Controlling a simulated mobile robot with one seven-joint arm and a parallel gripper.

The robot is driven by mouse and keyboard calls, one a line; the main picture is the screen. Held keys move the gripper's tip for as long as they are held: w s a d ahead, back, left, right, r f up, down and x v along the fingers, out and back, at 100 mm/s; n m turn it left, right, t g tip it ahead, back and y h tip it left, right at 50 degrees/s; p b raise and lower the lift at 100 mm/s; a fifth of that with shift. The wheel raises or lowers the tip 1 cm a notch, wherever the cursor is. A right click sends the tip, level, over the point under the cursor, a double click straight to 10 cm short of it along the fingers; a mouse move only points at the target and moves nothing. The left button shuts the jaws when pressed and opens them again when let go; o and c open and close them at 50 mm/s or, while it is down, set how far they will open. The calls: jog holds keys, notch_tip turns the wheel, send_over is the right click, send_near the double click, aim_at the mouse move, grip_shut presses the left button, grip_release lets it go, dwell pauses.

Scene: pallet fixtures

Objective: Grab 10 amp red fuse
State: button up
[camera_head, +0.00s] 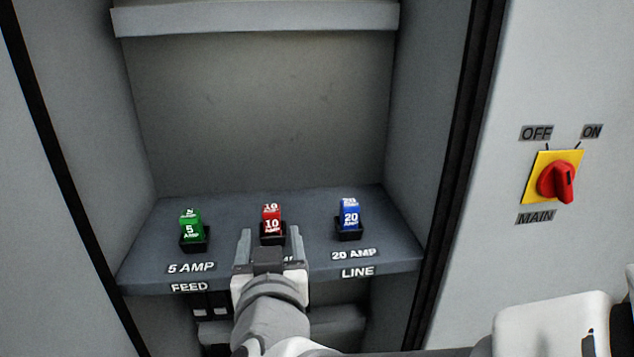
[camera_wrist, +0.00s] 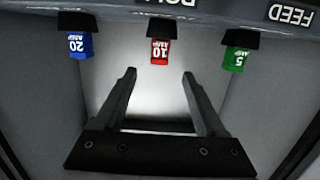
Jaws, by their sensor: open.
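The red 10 amp fuse (camera_head: 271,219) stands upright in a black holder (camera_head: 272,238) in the middle of the grey shelf. In the wrist view the red fuse (camera_wrist: 159,52) hangs inverted at the top, between and beyond the fingertips. My gripper (camera_head: 269,240) is in front of the red fuse and hides the lower part of its holder and label. In the wrist view my gripper (camera_wrist: 159,74) has its two fingers spread wide with nothing between them. The fuse appears apart from both fingers.
A green 5 amp fuse (camera_head: 190,225) stands left and a blue 20 amp fuse (camera_head: 349,215) right, each in a black holder. The cabinet walls enclose the shelf (camera_head: 232,210) on both sides. A red rotary switch (camera_head: 558,181) on a yellow plate is outside right.

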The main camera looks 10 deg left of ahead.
aim_at(271, 205)
jog(key=shift+p+x, duration=0.6)
jog(key=shift+x, duration=0.35)
jog(key=shift+w+a+r+p, duration=0.1)
jog(key=shift+w+r+p, duration=0.1)
jog(key=shift+w+p, duration=0.25)
jog(key=p+x, duration=0.2)
jog(key=p, duration=0.2)
jog(key=shift+s+p, duration=0.1)
jog(key=shift+p, duration=0.2)
jog(key=shift+w+a+f+b, duration=0.15)
jog(key=shift+w+f+b, duration=0.25)
jog(key=shift+w, duration=0.25)
jog(key=shift+x, duration=3.15)
jog(key=shift+r, duration=0.15)
grip_shut()
